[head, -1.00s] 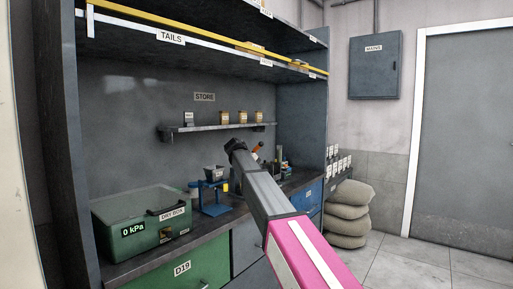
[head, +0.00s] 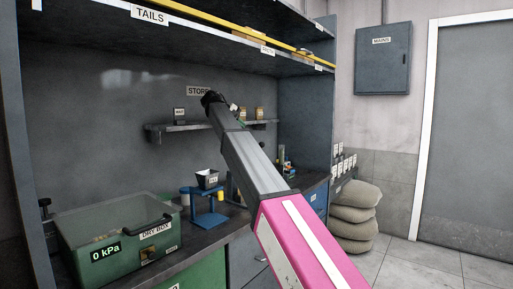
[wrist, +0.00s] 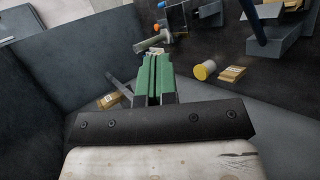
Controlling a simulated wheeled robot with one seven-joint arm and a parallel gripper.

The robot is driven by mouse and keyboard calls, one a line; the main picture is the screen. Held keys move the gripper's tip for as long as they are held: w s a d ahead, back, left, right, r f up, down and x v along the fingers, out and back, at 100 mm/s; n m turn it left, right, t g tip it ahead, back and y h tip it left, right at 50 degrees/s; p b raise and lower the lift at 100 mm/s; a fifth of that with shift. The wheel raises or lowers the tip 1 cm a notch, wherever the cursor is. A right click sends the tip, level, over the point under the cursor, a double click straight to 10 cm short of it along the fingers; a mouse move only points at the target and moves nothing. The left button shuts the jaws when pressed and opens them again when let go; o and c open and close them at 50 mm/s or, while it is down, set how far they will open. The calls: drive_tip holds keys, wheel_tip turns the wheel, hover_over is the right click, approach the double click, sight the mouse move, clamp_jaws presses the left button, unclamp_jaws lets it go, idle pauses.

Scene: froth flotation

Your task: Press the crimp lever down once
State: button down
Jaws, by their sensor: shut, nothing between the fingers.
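My gripper (wrist: 155,56) shows in the wrist view with its two green fingers shut together and nothing between them. In the head view only a bit of it shows past the dark end of my arm, in front of the small wall shelf. Beyond the fingertips in the wrist view are a grey cylindrical piece (wrist: 150,43) and a small orange-ended part (wrist: 157,28). I cannot tell for certain which part is the crimp lever. In the head view my arm covers most of the bench spot where an orange-topped device stood. I see no contact between fingers and device.
A blue stand with a hopper (head: 208,205) and a green dry box (head: 120,230) stand left on the bench. The wall shelf (head: 170,131) holds small containers. In the wrist view a yellow-capped jar (wrist: 204,70) lies right of the fingers. Sacks (head: 352,215) are piled right.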

idle(0.3)
drive_tip(key=shift+s+d+f, duration=0.6)
drive_tip(key=shift+d+f, duration=0.15)
drive_tip(key=shift+f, duration=0.35)
drive_tip(key=shift+s+d+f, duration=0.6)
drive_tip(key=shift+d+f, duration=0.2)
drive_tip(key=shift+f, duration=0.3)
drive_tip(key=shift+s+d+f, duration=0.6)
drive_tip(key=shift+d+f, duration=0.15)
drive_tip(key=shift+f, duration=0.35)
drive_tip(key=shift+s, duration=0.1)
drive_tip(key=shift+s+d+f, duration=0.1)
drive_tip(key=shift+d+f, duration=0.15)
drive_tip(key=shift+f, duration=0.05)
